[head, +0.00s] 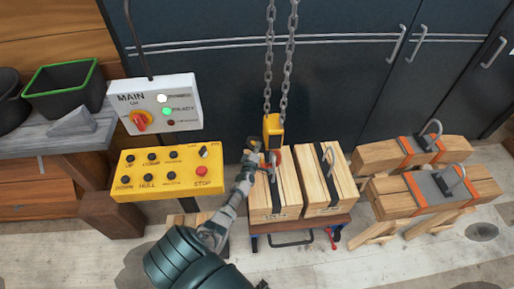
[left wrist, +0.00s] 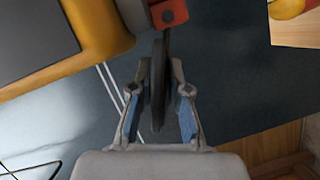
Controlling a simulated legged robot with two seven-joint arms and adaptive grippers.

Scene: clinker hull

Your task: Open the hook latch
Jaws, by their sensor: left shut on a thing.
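A yellow hoist block (head: 273,126) hangs on chains above a wooden bundle. It also shows at the upper left of the left wrist view (left wrist: 75,45). Below it in the head view are a red part (head: 275,156) and a dark hook, small and partly hidden by my gripper. My left gripper (head: 253,150) is at the hook, just below the block. In the left wrist view its fingers (left wrist: 159,105) are shut on a dark flat tongue (left wrist: 160,75), which looks like the hook latch. A red piece (left wrist: 169,14) sits above that tongue. My right gripper is not in view.
Two wooden bundles (head: 325,181) with metal handles stand on a low cart (head: 300,229). Strapped timbers (head: 437,191) lie to the right. A yellow button panel (head: 167,174) and a white switch box (head: 156,105) stand left. Dark cabinets (head: 350,80) are behind.

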